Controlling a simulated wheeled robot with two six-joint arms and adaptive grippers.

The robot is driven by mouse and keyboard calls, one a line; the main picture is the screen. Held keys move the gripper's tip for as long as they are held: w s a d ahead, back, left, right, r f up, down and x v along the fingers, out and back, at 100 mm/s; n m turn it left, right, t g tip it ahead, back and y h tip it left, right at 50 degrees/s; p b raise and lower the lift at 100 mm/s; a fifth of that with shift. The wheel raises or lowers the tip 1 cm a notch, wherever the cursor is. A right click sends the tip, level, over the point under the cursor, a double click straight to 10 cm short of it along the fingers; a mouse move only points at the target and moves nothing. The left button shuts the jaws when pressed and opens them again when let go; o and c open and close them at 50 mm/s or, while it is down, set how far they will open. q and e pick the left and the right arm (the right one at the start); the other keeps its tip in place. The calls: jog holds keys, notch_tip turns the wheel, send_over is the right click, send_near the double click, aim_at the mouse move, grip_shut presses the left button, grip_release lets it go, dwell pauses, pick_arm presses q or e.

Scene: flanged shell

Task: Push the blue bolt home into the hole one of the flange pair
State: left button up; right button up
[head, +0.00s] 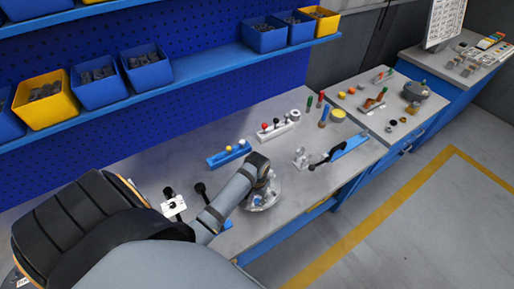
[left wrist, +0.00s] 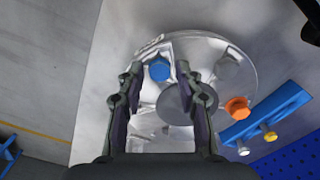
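The flanged shell (left wrist: 235,60) is a shiny, silvery round part on the bench. In the head view the shell (head: 262,200) lies under my left gripper (head: 265,177). The blue bolt (left wrist: 159,68) has a hexagonal head and sits on the shell. In the left wrist view my left gripper (left wrist: 160,76) is open, its fingertips either side of the blue head with a gap showing. An orange bolt (left wrist: 237,107) stands near the shell's rim. The holes under the bolt heads are hidden, so I cannot tell how deep the blue bolt sits. My right gripper is not seen.
A blue rack (head: 229,154) with several coloured bolts stands behind the shell; it also shows in the left wrist view (left wrist: 285,103). A white rack (head: 278,131) stands farther back. A metal bracket (head: 300,158) and a blue fixture (head: 352,146) stand to the right. Bins line the shelf above.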

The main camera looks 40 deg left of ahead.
aim_at(257, 200)
pick_arm(q)
jog(key=shift+o, duration=0.4)
notch_tip(257, 200, up, 12)
dwell(0.3)
dwell(0.6)
